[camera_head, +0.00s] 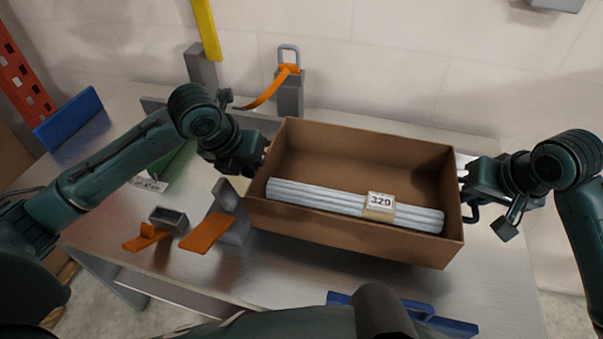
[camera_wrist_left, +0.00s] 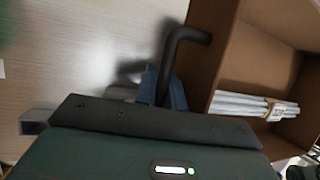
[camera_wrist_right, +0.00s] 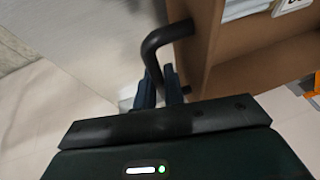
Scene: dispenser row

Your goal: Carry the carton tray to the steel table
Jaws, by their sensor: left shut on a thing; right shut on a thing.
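The carton tray (camera_head: 350,247) is an open brown box with a bundle of grey-white rods (camera_head: 310,195) inside, tagged with a 329 label (camera_head: 380,201). It is over the steel table (camera_head: 285,268); I cannot tell if it touches the top. My left gripper (camera_head: 262,158) is shut on the dark handle at the tray's left end; that handle (camera_wrist_left: 185,45) shows in the left wrist view. My right gripper (camera_head: 466,190) is shut on the handle at the right end, and that handle (camera_wrist_right: 160,42) shows in the right wrist view.
A blue part (camera_head: 68,118) is at the far left and another (camera_head: 430,318) at the front. Bare steel shows at front right.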

